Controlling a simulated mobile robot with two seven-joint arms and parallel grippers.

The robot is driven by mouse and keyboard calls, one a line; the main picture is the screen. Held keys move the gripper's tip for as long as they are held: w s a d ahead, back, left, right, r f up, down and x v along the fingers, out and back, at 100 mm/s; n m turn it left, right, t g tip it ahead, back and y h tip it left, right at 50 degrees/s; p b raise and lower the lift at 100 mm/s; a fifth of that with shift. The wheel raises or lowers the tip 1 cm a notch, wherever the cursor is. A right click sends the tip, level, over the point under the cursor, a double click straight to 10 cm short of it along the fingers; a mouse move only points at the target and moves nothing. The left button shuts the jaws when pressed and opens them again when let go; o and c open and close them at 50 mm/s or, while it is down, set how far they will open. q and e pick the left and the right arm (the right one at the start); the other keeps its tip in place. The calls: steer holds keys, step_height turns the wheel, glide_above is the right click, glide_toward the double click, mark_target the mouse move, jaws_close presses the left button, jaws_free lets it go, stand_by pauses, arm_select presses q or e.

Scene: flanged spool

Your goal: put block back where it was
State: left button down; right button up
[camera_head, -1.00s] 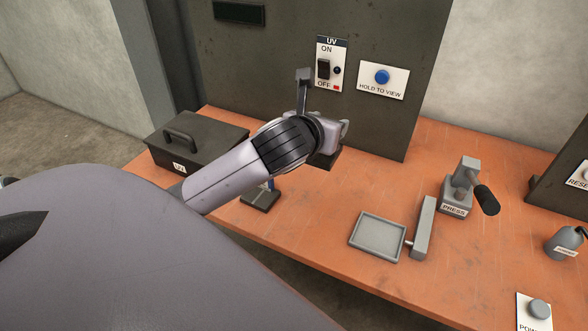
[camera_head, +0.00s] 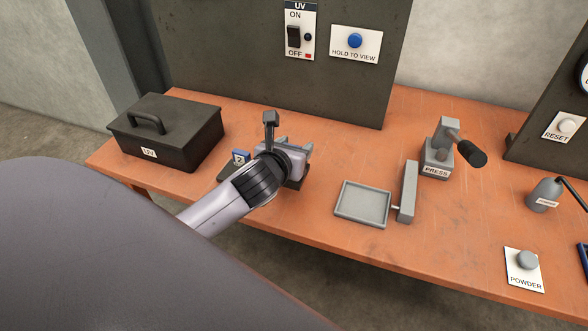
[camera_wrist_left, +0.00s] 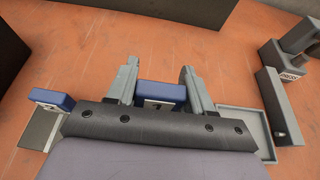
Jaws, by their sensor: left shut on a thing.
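My left gripper (camera_head: 294,150) is low over the bench, right of the blue block marked 2 (camera_head: 241,157). In the left wrist view, the gripper (camera_wrist_left: 160,82) is shut on a blue block (camera_wrist_left: 163,92) with a white label, whose mark is hard to read. In the head view, the gripper hides this held block. The block marked 2 also shows in the left wrist view (camera_wrist_left: 52,98), on a grey stand (camera_wrist_left: 38,130) to the left of the fingers. I cannot tell whether the held block touches anything below. My right gripper is not in view.
A black UV case (camera_head: 170,130) stands at left. A grey tray (camera_head: 362,203) and the press (camera_head: 437,158) are to the right. A dark panel with a UV switch (camera_head: 294,37) and a blue button (camera_head: 355,41) rises behind. Bare bench (camera_head: 335,150) lies between panel and tray.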

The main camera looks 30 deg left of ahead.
arm_select(q)
steer(key=shift+f, duration=0.6)
step_height(320, 180, down, 4)
steer(key=shift+f+b, duration=0.1)
steer(key=shift+b, duration=0.6)
steer(key=shift+f, duration=0.1)
